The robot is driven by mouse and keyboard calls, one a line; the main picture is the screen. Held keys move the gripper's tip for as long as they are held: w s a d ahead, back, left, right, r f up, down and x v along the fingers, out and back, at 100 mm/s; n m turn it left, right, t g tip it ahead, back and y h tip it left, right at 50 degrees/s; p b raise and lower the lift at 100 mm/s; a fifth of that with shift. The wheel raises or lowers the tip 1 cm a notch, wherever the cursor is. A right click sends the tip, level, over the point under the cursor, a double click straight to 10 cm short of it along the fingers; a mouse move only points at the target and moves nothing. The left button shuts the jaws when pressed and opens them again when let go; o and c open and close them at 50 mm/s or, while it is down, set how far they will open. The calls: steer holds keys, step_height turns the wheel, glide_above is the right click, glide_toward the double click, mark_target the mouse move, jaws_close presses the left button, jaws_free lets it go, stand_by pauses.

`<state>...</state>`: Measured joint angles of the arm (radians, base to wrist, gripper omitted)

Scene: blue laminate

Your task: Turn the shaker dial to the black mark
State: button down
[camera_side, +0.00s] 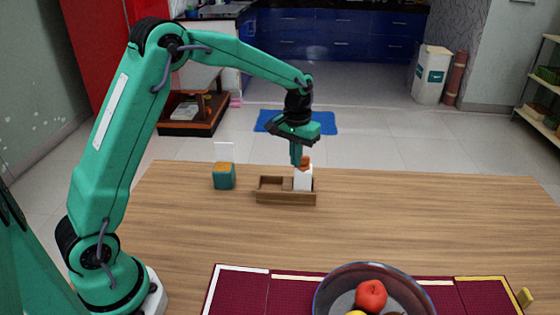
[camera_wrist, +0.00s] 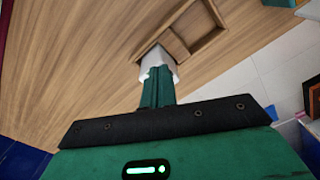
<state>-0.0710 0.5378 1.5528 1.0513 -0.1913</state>
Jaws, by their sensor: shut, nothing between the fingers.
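A white shaker (camera_side: 303,182) with an orange-brown top (camera_side: 305,162) stands upright in the right compartment of a small wooden caddy (camera_side: 287,199). My gripper (camera_side: 297,161) points down, shut and empty, with its fingertips at the shaker's top; I cannot tell whether they touch it. In the wrist view my gripper (camera_wrist: 158,74) covers much of the white shaker (camera_wrist: 152,56), which sits at one end of the caddy (camera_wrist: 205,43). I cannot make out the dial's markings or a black mark.
A teal container (camera_side: 224,181) with an orange top stands left of the caddy. The caddy's left compartment looks empty. At the front, a dark red mat (camera_side: 240,292) holds a bowl of fruit (camera_side: 330,284). The right side of the wooden table (camera_side: 440,215) is clear.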

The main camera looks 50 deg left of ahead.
steer(key=shift+s, duration=0.35)
steer(key=shift+r, duration=0.15)
steer(key=shift+r, duration=2.9)
steer(key=shift+s+d+r, duration=0.15)
steer(key=shift+d+r, duration=0.3)
steer(key=shift+d, duration=0.4)
steer(key=shift+f, duration=0.1)
step_height(320, 180, down, 7)
